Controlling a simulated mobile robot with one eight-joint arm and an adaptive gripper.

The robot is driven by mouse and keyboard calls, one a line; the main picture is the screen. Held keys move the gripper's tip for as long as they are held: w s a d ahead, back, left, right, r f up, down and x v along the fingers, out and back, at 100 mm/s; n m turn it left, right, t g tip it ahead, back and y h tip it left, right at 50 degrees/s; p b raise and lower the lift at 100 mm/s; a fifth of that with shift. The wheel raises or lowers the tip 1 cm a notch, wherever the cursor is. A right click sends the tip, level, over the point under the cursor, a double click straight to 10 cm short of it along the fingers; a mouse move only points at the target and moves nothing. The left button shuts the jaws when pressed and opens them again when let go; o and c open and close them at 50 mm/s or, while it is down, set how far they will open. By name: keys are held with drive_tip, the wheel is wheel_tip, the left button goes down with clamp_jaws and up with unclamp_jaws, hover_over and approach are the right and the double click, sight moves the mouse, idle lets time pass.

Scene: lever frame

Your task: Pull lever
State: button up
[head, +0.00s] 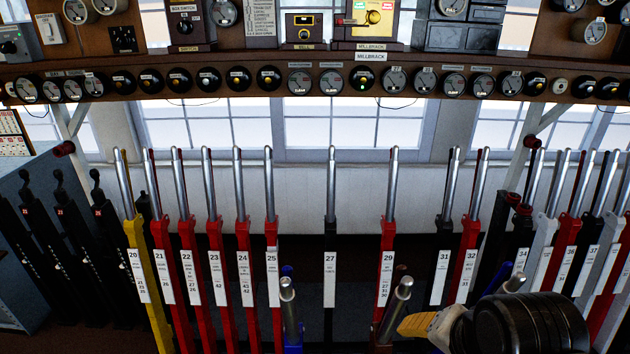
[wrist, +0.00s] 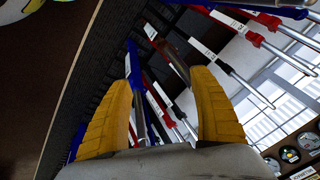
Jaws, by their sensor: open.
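A row of levers with silver handles stands in the frame, among them red lever 25 (head: 272,265), black lever 27 (head: 331,265), red lever 29 (head: 387,262) and black lever 31 (head: 440,262). A blue lever (head: 291,318) and a brownish lever (head: 393,318) lean forward out of the row, their silver tops low in the head view. My gripper (head: 408,325) is just right of the brownish lever; one yellow finger shows there. In the wrist view my gripper (wrist: 163,78) has its yellow fingers spread, with several levers visible beyond the gap. Contact with any lever cannot be told.
A shelf (head: 330,68) with dials and round indicators runs above the levers, with instrument boxes on top. Black levers (head: 70,250) stand at the left, and white, red and black ones crowd the right. Windows are behind.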

wheel_tip(320, 180, down, 13)
drive_tip(key=w+n+t+b, duration=0.1)
drive_tip(key=w+n+b, duration=0.1)
drive_tip(key=n+b, duration=0.5)
drive_tip(key=b, duration=0.5)
drive_tip(key=shift+n, duration=0.4)
drive_tip(key=shift+w+r, duration=0.1)
